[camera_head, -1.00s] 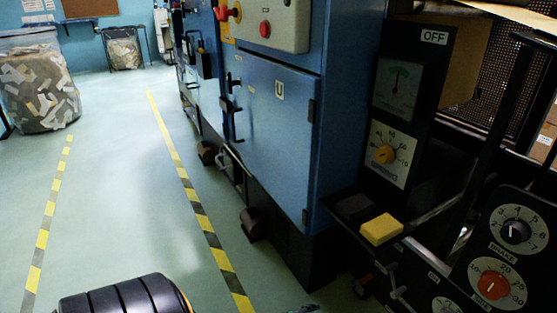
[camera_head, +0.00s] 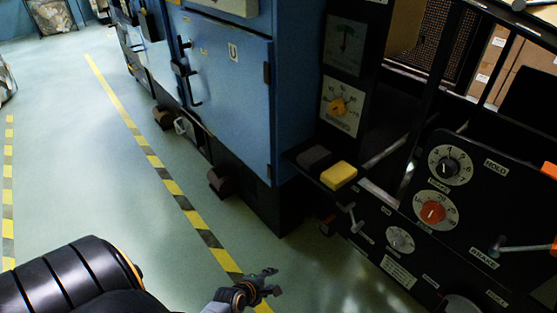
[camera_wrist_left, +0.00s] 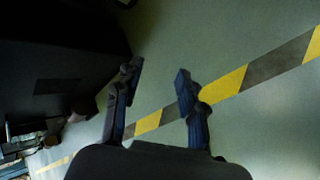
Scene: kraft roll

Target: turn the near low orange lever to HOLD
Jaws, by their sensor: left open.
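At the right edge of the head view, a metal lever (camera_head: 525,248) extends right from a pivot on the black panel, with a sliver of orange grip (camera_head: 555,246) cut off by the frame. My left gripper (camera_head: 268,284) is open and empty at the bottom middle, over the floor, well left of the panel and lever. In the left wrist view its two fingers (camera_wrist_left: 158,78) are apart with only floor between them. My right gripper is not seen.
The black panel carries a black dial (camera_head: 450,165), a red dial (camera_head: 434,211) and a small grey lever (camera_head: 352,218). A yellow block (camera_head: 339,175) sits on a ledge left of it. A blue cabinet (camera_head: 228,100) stands behind. The striped floor (camera_head: 180,205) at left is open.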

